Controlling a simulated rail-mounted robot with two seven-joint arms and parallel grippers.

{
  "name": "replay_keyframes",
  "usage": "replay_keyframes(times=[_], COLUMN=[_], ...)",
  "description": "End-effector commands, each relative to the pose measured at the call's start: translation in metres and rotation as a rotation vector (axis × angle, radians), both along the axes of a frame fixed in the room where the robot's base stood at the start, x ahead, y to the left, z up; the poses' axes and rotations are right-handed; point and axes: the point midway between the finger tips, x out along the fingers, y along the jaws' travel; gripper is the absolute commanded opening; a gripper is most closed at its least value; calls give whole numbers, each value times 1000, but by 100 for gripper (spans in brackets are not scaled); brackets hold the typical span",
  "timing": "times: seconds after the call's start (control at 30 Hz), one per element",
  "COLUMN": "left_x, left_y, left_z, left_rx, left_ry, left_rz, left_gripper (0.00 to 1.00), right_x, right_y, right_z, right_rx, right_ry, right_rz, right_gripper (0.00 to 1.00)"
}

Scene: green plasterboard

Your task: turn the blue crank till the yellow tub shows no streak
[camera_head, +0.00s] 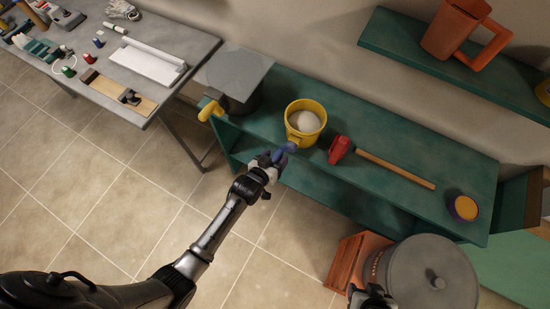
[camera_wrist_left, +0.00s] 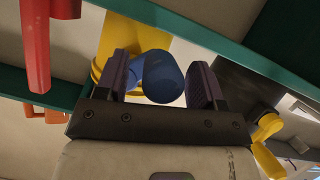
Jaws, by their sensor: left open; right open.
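The yellow tub (camera_head: 293,134) stands on the green shelf bench and holds a pale, rounded mass. The picture is too small to tell whether it has a streak. The blue crank (camera_head: 287,149) sticks out at the tub's front side. My left gripper (camera_head: 275,161) is at the crank. In the left wrist view the rounded blue crank end (camera_wrist_left: 163,77) lies between the two open fingers (camera_wrist_left: 161,85), with the yellow tub (camera_wrist_left: 128,38) behind it. I cannot tell whether the fingers touch the crank. My right gripper (camera_head: 370,296) is partly in view at the bottom edge, open, over the floor beside a grey lidded drum.
The green bench (camera_head: 400,205) also carries a red-headed mallet (camera_head: 340,149) and a small round pot (camera_head: 464,208). A grey lidded drum (camera_head: 425,275) stands at the lower right. A grey table (camera_head: 150,45) with tools is at the upper left. An orange jug (camera_head: 455,30) sits on the upper shelf.

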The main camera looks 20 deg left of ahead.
Motion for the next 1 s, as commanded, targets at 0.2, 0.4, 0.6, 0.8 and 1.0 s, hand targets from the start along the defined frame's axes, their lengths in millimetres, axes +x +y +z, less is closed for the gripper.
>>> replay_keyframes(times=[0.2,0.4,0.6,0.8,1.0], left_x=[0,0,0,0,0], left_y=[0,0,0,0,0], left_z=[0,0,0,0,0], left_rx=[0,0,0,0,0], left_ry=[0,0,0,1,1], left_rz=[0,0,0,0,0], left_gripper=[55,36,17,21,2], right_x=[0,0,0,0,0], right_y=[0,0,0,0,0], right_z=[0,0,0,0,0], right_rx=[0,0,0,0,0], right_ry=[0,1,1,1,1], right_rz=[0,0,0,0,0], right_gripper=[55,55,55,55,55])
